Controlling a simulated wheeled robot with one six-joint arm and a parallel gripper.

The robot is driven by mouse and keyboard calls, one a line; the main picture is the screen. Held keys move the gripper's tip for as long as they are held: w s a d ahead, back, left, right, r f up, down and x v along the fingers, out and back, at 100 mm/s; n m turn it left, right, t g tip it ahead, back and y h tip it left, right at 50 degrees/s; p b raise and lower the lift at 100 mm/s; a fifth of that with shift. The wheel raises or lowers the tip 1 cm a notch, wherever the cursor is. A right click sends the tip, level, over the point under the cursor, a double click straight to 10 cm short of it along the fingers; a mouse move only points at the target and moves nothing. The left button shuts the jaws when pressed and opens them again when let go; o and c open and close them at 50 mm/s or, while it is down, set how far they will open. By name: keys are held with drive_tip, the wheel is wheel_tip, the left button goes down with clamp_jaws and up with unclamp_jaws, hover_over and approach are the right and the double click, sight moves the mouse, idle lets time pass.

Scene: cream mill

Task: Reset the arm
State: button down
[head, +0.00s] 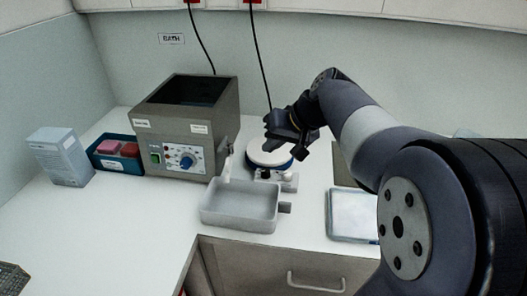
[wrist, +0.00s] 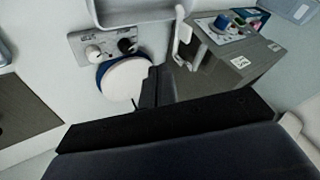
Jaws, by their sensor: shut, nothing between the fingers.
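My arm reaches in from the right in the head view. My gripper (head: 272,143) is shut and empty, above or beside a small device with a round white top and blue rim (head: 268,156); the exact height gap is hard to judge. In the wrist view the shut fingers of my gripper (wrist: 154,86) stand in front of the edge of the white disc (wrist: 125,80). Part of the disc is hidden behind them.
A grey water bath (head: 190,125) stands left of the device. A grey tray (head: 240,205) sits in front of it. A blue box with red items (head: 112,148) and a pale carton (head: 60,157) are farther left. A white flat tray (head: 352,213) lies right.

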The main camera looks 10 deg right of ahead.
drive_tip(key=shift+s+d+r, duration=0.2)
drive_tip(key=shift+s+r, duration=0.1)
drive_tip(key=shift+r, duration=0.15)
